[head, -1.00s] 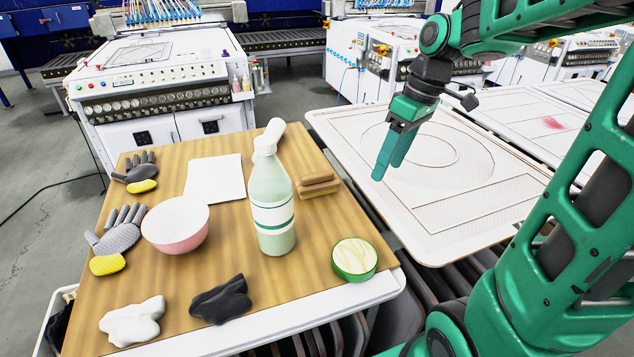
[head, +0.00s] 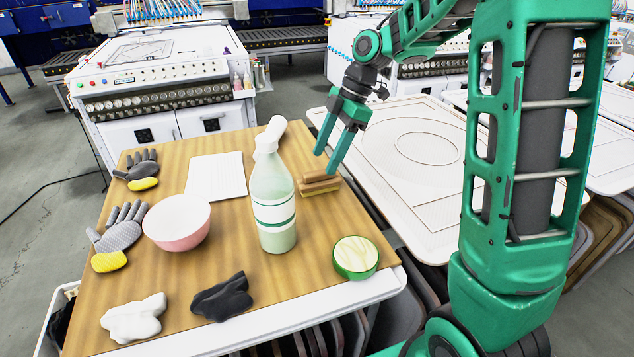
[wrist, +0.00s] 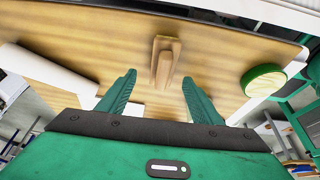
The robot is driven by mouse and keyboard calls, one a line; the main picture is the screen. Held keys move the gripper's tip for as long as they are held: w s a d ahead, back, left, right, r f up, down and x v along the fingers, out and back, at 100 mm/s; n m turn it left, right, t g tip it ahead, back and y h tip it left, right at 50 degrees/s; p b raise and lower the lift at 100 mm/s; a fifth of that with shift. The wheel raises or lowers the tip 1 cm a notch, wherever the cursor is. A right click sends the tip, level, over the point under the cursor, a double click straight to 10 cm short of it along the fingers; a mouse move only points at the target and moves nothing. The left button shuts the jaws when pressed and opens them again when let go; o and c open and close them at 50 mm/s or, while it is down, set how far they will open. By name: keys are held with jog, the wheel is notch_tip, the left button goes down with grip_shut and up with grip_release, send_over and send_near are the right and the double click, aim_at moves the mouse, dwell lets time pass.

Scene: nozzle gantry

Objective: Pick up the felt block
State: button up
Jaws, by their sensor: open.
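The felt block (head: 320,187), a tan block with a brown wooden grip on top, lies near the right edge of the wooden table top, just right of the spray bottle. In the wrist view the block (wrist: 164,66) appears ahead of the fingers, close to the middle between them. My gripper (head: 325,162) is open and empty. In the head view its fingers overlap the area at the block's back right, and they seem to be above it. In the wrist view the gripper (wrist: 159,77) shows both fingers spread with nothing between the tips.
A tall spray bottle (head: 272,205) stands close left of the block. A round green-rimmed tin (head: 356,257) is in front of it. A pink bowl (head: 177,224), gloves (head: 120,235), paper (head: 215,176) and rags (head: 222,297) lie further left. A white printing platen (head: 410,190) is to the right.

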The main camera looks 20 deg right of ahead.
aim_at(320, 171)
jog(key=shift+s+x, duration=0.15)
jog(key=shift+x, duration=1.25)
jog(key=shift+s+x, duration=0.1)
jog(key=shift+x, duration=1.3)
jog(key=shift+r, duration=0.1)
jog(key=c, duration=1.3)
